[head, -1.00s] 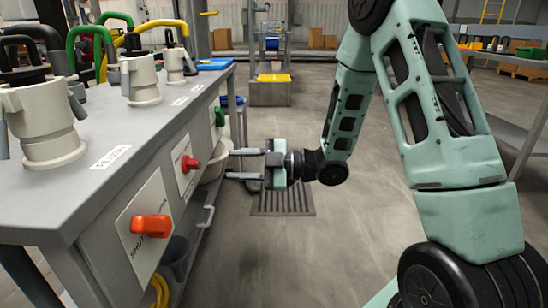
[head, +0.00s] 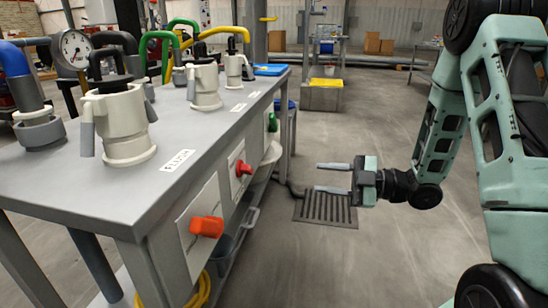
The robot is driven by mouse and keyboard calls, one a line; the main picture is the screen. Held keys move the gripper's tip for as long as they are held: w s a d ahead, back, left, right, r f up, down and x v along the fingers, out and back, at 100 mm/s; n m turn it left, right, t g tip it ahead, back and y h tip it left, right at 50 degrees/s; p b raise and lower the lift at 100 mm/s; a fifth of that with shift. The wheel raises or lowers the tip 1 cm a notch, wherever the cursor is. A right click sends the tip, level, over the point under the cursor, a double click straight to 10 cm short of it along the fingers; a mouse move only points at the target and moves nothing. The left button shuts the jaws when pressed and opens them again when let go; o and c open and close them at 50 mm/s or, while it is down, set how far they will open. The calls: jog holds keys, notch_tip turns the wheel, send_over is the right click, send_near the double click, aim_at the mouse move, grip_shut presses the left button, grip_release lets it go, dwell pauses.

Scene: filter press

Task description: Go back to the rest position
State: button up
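My gripper (head: 335,178) is at the right of the workbench in the head view, with its two fingers spread apart and pointing left. Nothing is between the fingers. It hangs in the air over the floor grate, clear of the bench front. The nearest bench controls are a red knob (head: 244,168) and an orange-red handle (head: 207,227) on the front panels, and a green knob (head: 272,122) farther back. The gripper touches none of them.
The grey workbench (head: 145,192) fills the left, with white hose couplings (head: 122,125) and a pressure gauge (head: 75,48) on it. A floor grate (head: 325,211) lies below my gripper. A cart with a yellow top (head: 325,83) stands farther back. The middle floor is open.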

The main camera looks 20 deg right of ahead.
jog(key=w+a+m+g+h+p, duration=0.25)
jog(key=a+m+h, duration=0.45)
jog(key=a+h, duration=0.45)
jog(key=s+a+r+m+g+h+p, duration=0.1)
jog(key=s+a+r+m+g, duration=0.25)
jog(key=s, duration=0.95)
jog(key=s+a+r+m+g+h+p, duration=0.15)
jog(key=s+a+g, duration=0.35)
jog(key=s, duration=0.7)
notch_tip(320, 180, up, 37)
jog(key=p, duration=3.7)
jog(key=shift+a, duration=0.3)
jog(key=shift+s, duration=0.1)
